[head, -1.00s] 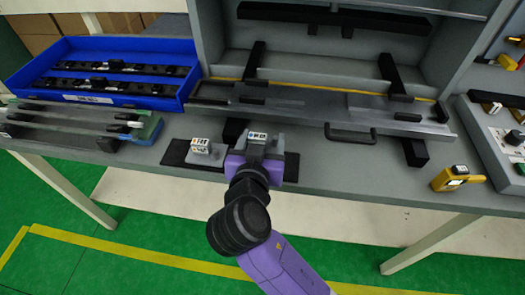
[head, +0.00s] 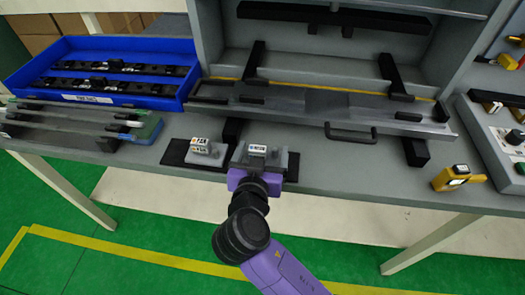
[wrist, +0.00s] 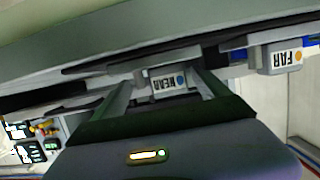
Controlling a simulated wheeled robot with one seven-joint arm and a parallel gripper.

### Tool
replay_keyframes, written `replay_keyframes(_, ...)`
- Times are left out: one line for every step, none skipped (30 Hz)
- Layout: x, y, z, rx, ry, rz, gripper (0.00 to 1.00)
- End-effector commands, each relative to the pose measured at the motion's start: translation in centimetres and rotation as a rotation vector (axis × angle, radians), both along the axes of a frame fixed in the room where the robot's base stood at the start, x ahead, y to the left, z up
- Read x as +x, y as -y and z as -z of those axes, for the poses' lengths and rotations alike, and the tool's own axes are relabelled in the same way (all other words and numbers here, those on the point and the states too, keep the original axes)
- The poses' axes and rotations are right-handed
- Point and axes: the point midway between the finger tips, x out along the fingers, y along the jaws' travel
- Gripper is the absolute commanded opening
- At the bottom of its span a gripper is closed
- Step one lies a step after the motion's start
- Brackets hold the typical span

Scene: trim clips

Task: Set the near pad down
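The near pad (head: 257,151) is a grey block with a white label, low over the right part of a dark mat (head: 292,172) at the bench's front edge. I cannot tell whether its underside touches the mat. My gripper (head: 257,163) is around it from the front. In the wrist view the near pad (wrist: 168,84), its NEAR label upside down, sits snugly between my two fingers (wrist: 165,88), which look closed on its sides. The far pad (head: 206,153), a similar grey block, sits on the mat's left part; it also shows in the wrist view (wrist: 284,57).
A grey fixture with a black handle (head: 350,133) stands behind the pads. A blue tray (head: 150,101) with dark strips is at the back left, beside a rack of long strips (head: 75,122). A yellow device (head: 457,179) lies at the right.

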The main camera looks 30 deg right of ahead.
Motion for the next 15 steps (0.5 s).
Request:
replay_keyframes(0.0,0.0,0.0,0.000,0.000,0.000,0.86)
replay_keyframes(0.0,0.0,0.0,0.000,0.000,0.000,0.86)
replay_keyframes(0.0,0.0,0.0,0.000,0.000,0.000,0.86)
replay_keyframes(0.0,0.0,0.0,0.000,0.000,0.000,0.86)
replay_keyframes(0.0,0.0,0.0,0.000,0.000,0.000,0.86)
replay_keyframes(0.0,0.0,-0.1,0.000,0.000,0.000,0.86)
replay_keyframes(0.0,0.0,-0.2,0.000,0.000,0.000,0.86)
replay_keyframes(0.0,0.0,-0.3,0.000,0.000,0.000,0.86)
replay_keyframes(0.0,0.0,-0.6,0.000,0.000,0.000,0.86)
replay_keyframes(-0.3,-0.3,-0.4,0.000,0.000,-0.002,0.86)
replay_keyframes(-0.6,-0.5,-0.4,0.000,0.000,-0.002,0.86)
replay_keyframes(-1.0,-0.8,-0.6,0.000,0.001,-0.003,0.86)
replay_keyframes(-1.4,-1.1,-0.7,0.000,0.001,-0.002,0.86)
replay_keyframes(-1.9,-1.4,-0.9,0.001,0.002,-0.003,0.86)
replay_keyframes(-2.5,-1.9,-1.1,0.001,0.002,-0.003,0.86)
